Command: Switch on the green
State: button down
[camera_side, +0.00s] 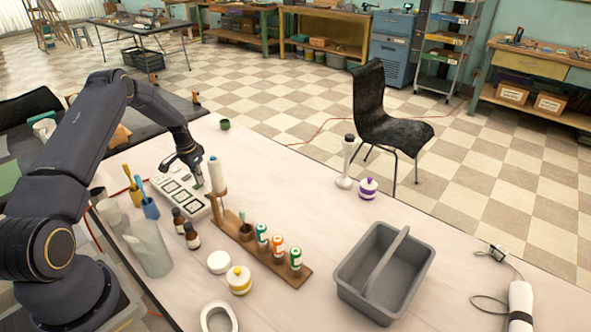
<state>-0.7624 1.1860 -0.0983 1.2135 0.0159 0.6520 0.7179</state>
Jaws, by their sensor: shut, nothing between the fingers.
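A white panel (185,208) with several dark-framed, switch-like squares lies on the table at the left. Its individual switch positions are too small to tell. My gripper (198,181) points down over the panel's far right part, with its fingers shut and nothing held. A small greenish patch shows at the fingertips, but I cannot tell whether it is a green switch or part of my gripper. I cannot tell whether the fingertips touch the panel.
A wooden rack (232,226) with bottles stands close right of my gripper. Brown bottles (192,237) stand in front of the panel. A grey divided caddy (349,291) sits at the right.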

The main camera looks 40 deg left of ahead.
jog(key=shift+w+f, duration=0.1)
jog(key=shift+f, duration=0.2)
jog(key=shift+s+r, duration=0.15)
jog(key=shift+s, duration=0.7)
notch_tip(320, 180, up, 14)
jog(key=s, duration=0.1)
jog(key=shift+s, duration=0.3)
